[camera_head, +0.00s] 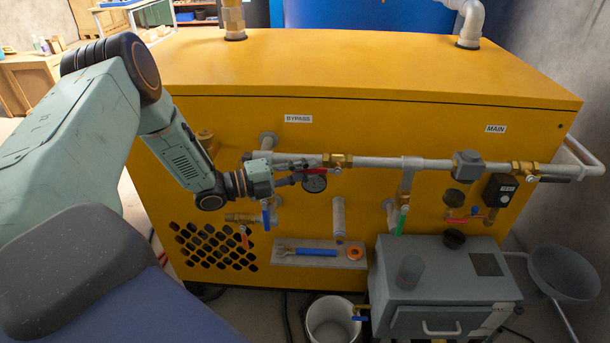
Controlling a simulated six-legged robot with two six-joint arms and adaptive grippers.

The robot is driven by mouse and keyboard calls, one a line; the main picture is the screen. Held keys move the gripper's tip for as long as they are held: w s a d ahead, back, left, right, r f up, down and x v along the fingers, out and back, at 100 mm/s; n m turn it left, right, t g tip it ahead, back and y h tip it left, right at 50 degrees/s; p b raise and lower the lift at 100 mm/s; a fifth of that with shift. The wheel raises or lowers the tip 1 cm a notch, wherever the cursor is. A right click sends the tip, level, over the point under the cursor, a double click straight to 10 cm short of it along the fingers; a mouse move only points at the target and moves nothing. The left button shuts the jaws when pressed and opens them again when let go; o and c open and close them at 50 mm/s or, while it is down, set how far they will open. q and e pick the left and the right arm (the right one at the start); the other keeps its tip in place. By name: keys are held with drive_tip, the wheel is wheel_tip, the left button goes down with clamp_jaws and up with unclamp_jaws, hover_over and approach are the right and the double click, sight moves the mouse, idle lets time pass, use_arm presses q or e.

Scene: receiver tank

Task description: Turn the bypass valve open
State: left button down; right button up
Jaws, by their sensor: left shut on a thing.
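The bypass valve (338,160) is a brass body on the grey pipe, below and right of the BYPASS label (298,119). Its red lever (318,171) runs left from the body, roughly along the pipe. My left gripper (292,180) comes in from the left and is shut on the lever's left end, which its fingers partly hide. My right gripper is not in view.
A round gauge (315,184) sits just below the lever. The MAIN valve (523,168) is at the right. Blue-handled (266,217) and green-handled (402,222) valves hang below the pipe. A ledge (300,261) holds a wrench. A grey box (440,280) stands at front right.

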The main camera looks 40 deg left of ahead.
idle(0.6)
use_arm(q)
drive_tip(key=c, duration=1.3)
unclamp_jaws()
drive_tip(key=shift+w+f, duration=0.15)
drive_tip(key=v, duration=1.2)
